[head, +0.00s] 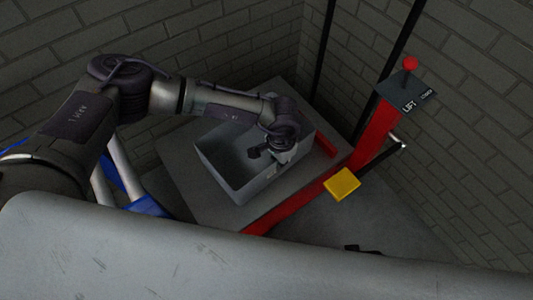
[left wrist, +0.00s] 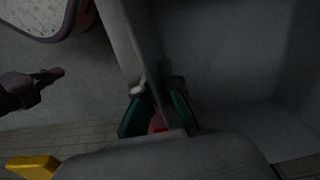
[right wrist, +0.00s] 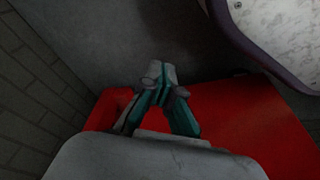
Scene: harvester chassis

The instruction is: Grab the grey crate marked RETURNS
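The grey crate (head: 224,178) is an open, empty-looking box on a grey platform. No RETURNS marking shows in these views. My left gripper (head: 280,152) reaches down at the crate's right wall. In the left wrist view the crate wall (left wrist: 140,40) runs between the teal fingers of my left gripper (left wrist: 157,92), which sit close against both sides of it. My right gripper (right wrist: 160,72) has its fingertips together with nothing visible between them, above a red surface. It is apart from the crate, as far as I can see.
The grey platform (head: 187,192) has a red edge (head: 290,208). A red post (head: 376,130) with a LIFT panel and red knob (head: 410,63) stands right of it. A yellow pad (head: 342,184) is beside the platform. Brick walls (head: 230,45) close the corner behind.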

